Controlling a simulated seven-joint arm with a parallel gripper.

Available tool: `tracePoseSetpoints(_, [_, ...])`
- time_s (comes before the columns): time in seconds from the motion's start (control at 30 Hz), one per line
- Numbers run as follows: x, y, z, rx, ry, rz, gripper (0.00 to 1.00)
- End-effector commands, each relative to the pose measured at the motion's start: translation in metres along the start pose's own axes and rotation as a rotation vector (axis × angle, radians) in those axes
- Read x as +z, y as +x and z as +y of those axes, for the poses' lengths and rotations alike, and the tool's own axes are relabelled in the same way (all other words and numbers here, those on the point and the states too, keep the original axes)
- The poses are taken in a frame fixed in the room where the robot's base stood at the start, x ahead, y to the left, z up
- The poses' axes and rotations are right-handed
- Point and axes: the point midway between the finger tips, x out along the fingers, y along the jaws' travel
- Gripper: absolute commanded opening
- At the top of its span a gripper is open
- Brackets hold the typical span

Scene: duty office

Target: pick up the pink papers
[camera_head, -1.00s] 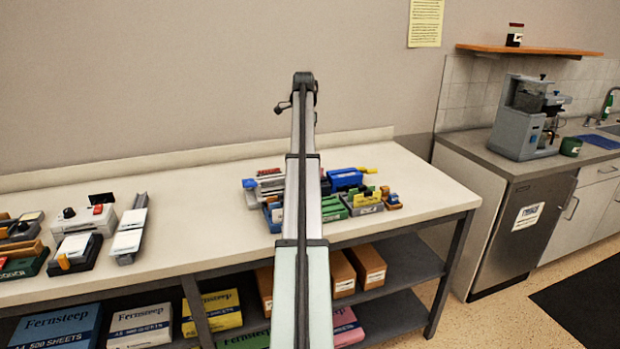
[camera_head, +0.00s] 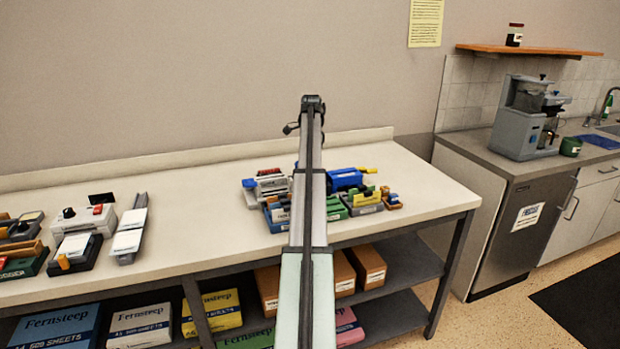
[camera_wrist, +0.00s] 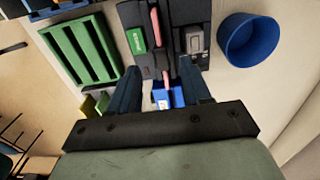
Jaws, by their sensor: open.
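A pink paper pack (camera_head: 348,328) lies on the lower shelf under the counter in the head view, partly hidden behind my arm. In the wrist view, a thin pink strip (camera_wrist: 155,28) lies in a black holder (camera_wrist: 136,14); I cannot tell whether it is paper. My gripper (camera_wrist: 160,88) is open, its two dark fingers apart above the counter items, with a small blue item showing between them. In the head view my arm hides the gripper.
A green slotted tray (camera_wrist: 80,50) and a blue cup (camera_wrist: 249,40) flank the holder. The counter (camera_head: 190,215) carries clusters of office items, with clear room between them. Brown boxes (camera_head: 368,265) and a yellow pack (camera_head: 213,312) sit below.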

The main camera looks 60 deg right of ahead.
Motion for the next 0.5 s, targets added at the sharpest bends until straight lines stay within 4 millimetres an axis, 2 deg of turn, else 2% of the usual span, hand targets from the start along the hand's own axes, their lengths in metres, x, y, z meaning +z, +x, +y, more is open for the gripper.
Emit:
tracePoseSetpoints(0.33, [0.005, 0.039, -0.002, 0.001, 0.000, 0.000, 0.48])
tracePoseSetpoints(0.5, [0.004, 0.050, -0.003, -0.001, 0.000, 0.000, 0.48])
